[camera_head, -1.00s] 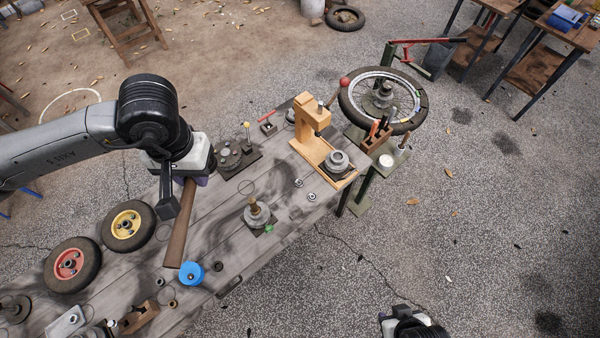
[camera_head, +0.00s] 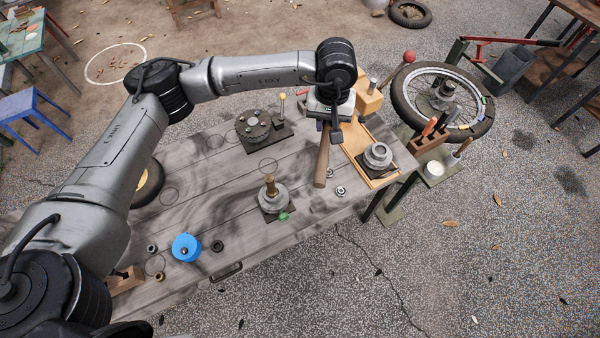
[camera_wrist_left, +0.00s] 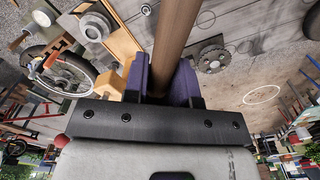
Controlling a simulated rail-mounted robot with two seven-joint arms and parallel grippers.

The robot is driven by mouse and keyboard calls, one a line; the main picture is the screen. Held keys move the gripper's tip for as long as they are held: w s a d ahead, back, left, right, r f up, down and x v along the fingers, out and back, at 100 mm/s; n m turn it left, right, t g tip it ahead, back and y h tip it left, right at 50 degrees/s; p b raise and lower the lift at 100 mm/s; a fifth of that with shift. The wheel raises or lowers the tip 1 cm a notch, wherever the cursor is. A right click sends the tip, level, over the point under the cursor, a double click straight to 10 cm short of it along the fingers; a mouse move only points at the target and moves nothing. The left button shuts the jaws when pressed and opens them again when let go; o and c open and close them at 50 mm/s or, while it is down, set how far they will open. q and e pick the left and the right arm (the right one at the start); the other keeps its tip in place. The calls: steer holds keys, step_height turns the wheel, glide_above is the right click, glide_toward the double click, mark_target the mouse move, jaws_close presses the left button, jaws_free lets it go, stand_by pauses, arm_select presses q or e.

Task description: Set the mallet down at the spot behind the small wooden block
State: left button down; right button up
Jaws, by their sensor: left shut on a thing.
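My left gripper (camera_head: 328,125) is shut on the mallet (camera_head: 322,165), above the right part of the workbench. Only its long brown handle shows; I cannot make out the head. In the left wrist view the mallet's handle (camera_wrist_left: 176,35) runs between the purple fingers of the gripper (camera_wrist_left: 162,75). A wooden block with a notch (camera_head: 125,281) sits at the bench's lower left, partly covered by my arm. I cannot tell whether it is the small wooden block of the task. My right gripper is out of view.
A wooden press stand (camera_head: 369,97) with a grey metal part (camera_head: 377,156) is close to the right of the mallet. A brass-topped hub (camera_head: 271,196) stands left of the handle. A round plate (camera_head: 254,126) lies farther back. The bench (camera_head: 205,205) has bare room at left.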

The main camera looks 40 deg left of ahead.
arm_select(q)
steer(key=w+a+f+n+b, duration=0.1)
steer(key=a+f+b, duration=0.3)
steer(key=f, duration=0.7)
steer(key=w+a+f+n+b, duration=0.1)
steer(key=a+f+n+b, duration=0.3)
steer(key=f+b, duration=0.3)
steer(key=w+a+f+n+b, duration=0.1)
steer(key=f+b, duration=0.5)
steer(key=f, duration=1)
steer(key=shift+w+a+f+n+b, duration=0.4)
steer(key=shift+a+n, duration=0.3)
steer(key=shift+a, duration=0.7)
steer(key=shift+f+b, duration=2)
steer(key=shift+f, duration=0.65)
